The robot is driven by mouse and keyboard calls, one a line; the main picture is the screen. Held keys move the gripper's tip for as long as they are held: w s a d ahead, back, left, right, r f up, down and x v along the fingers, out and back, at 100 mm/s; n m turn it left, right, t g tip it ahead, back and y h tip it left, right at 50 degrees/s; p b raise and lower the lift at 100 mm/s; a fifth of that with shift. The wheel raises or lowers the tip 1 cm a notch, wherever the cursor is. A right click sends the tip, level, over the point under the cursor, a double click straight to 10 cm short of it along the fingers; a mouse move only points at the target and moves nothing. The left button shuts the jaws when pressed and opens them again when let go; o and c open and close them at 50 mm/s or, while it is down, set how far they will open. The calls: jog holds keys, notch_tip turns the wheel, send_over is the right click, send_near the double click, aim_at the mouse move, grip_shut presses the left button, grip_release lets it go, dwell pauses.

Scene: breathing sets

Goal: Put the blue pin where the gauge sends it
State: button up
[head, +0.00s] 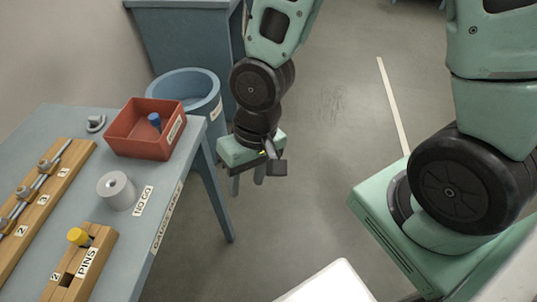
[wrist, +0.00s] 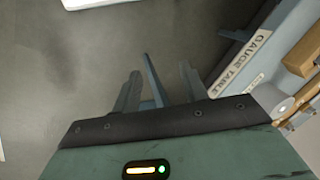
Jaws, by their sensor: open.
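The blue pin (head: 155,121) stands in the red box (head: 141,143) on the gauge table, leaning near the box's right side. A grey ring-shaped gauge (head: 117,190) with a hole in its top stands nearer on the table, beside a label (head: 143,201) that seems to read "NO GO". My gripper (head: 274,164) is out over the floor, right of the table and apart from it. In the wrist view its two fingers (wrist: 160,88) are spread with nothing held between them. The blue pin is not visible in the wrist view.
A blue round bin (head: 186,88) stands behind the table. A wooden PINS block (head: 88,262) holds a yellow pin (head: 79,237). A numbered wooden rack (head: 45,190) lies at left. A small grey fitting (head: 95,124) sits near the red box. Floor right of the table is open.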

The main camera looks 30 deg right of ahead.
jog(key=s+d+r+n+h, duration=0.1)
jog(key=s+r+n, duration=0.5)
jog(key=r, duration=0.6)
jog(key=shift+d+t+h, duration=0.15)
jog(key=shift+t+h, duration=0.15)
jog(key=shift+h, duration=0.2)
